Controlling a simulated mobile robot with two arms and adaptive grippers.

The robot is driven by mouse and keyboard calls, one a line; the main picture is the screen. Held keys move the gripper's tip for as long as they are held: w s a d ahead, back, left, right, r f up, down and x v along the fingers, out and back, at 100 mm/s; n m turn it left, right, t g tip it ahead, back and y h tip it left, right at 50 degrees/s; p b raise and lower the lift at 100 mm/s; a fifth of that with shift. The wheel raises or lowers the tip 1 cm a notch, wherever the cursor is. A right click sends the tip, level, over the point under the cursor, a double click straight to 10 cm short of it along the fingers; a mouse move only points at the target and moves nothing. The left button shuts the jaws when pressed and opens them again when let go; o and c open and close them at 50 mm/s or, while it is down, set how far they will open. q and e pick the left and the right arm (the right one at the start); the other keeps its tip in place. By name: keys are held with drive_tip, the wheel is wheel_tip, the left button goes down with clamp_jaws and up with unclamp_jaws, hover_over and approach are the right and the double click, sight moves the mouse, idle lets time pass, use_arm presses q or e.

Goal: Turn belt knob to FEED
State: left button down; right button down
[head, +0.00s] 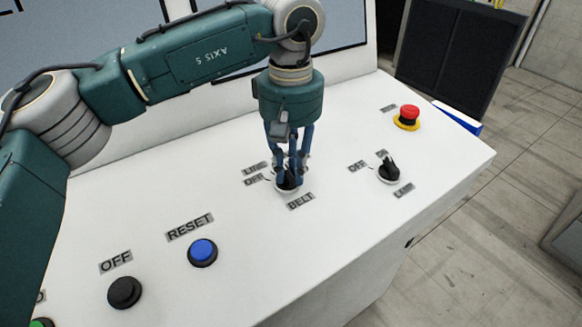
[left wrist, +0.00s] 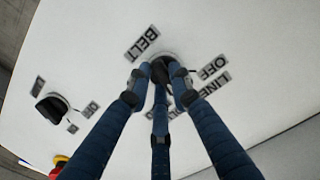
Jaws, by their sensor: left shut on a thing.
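The belt knob (head: 287,184) is a black knob on a pale round base on the white sloped panel (head: 330,235), above the label BELT. My left gripper (head: 287,178) points down with its blue fingers shut around the knob. In the left wrist view the fingers close on the black knob (left wrist: 161,70), with BELT, OFF and LINE labels beside it. The fingers hide much of the knob, and I cannot tell which label it points at. My right gripper is in neither view.
A second black knob (head: 389,170) stands to the right, with a red emergency button (head: 407,116) behind it. A blue RESET button (head: 203,252) and a black OFF button (head: 124,292) sit at the front left. A screen (head: 345,25) rises behind the panel.

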sight(289, 174)
use_arm(q)
drive_tip(key=m, duration=0.6)
drive_tip(key=shift+s+a+r, duration=0.1)
drive_tip(key=shift+a, duration=0.05)
drive_tip(key=shift+m, duration=0.3)
drive_tip(key=c, duration=1.5)
unclamp_jaws()
drive_tip(key=shift+c, duration=0.2)
wheel_tip(289, 174, up, 12)
